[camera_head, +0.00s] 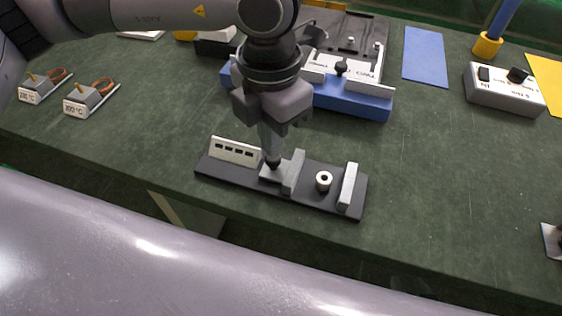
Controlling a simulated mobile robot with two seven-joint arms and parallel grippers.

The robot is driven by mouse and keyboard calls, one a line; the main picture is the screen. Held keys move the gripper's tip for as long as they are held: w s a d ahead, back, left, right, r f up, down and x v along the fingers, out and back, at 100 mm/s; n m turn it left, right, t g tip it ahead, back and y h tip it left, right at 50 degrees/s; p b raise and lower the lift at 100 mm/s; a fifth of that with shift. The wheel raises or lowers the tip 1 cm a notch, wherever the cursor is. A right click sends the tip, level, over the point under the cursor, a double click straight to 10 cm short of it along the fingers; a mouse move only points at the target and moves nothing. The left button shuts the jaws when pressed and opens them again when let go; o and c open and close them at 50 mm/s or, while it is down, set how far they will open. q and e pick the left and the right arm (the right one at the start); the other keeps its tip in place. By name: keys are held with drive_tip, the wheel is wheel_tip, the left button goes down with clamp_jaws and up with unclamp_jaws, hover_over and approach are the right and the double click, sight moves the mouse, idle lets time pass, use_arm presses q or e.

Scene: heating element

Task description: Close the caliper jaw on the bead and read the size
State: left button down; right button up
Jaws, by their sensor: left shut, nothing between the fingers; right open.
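The caliper base (216,170) is a dark bar lying near the front edge of the bench. Gaps show on both sides of the bead, the wider on the sliding jaw's side. The display (235,152) at the left end shows dark dashes. My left gripper (273,163) is shut and empty, its tips pointing down at the slider block, left of the sliding jaw's plate. Contact is unclear. My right gripper is not in view.
A blue fixture (352,103) stands behind the caliper, partly hidden by my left arm. Two small blocks with coils (91,97) sit at the left. A white switch box (503,90) and a blue mat (425,57) are at the back right.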

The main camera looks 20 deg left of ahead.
use_arm(q)
drive_tip(key=shift+f+b, duration=0.85)
drive_tip(key=shift+b, duration=0.05)
idle(0.6)
drive_tip(key=shift+s+d+f+b, duration=0.15)
drive_tip(key=shift+d+b, duration=0.25)
drive_tip(key=shift+d, duration=0.75)
drive_tip(key=shift+s+d+f+b, duration=0.15)
drive_tip(key=shift+d+b, duration=0.2)
drive_tip(key=shift+d, duration=0.75)
idle(0.9)
drive_tip(key=shift+w+r, duration=0.1)
idle(0.7)
wheel_tip(320, 180, up, 7)
drive_tip(key=p, duration=0.3)
drive_tip(key=shift+w, duration=0.15)
drive_tip(key=shift+r, duration=0.1)
idle(0.6)
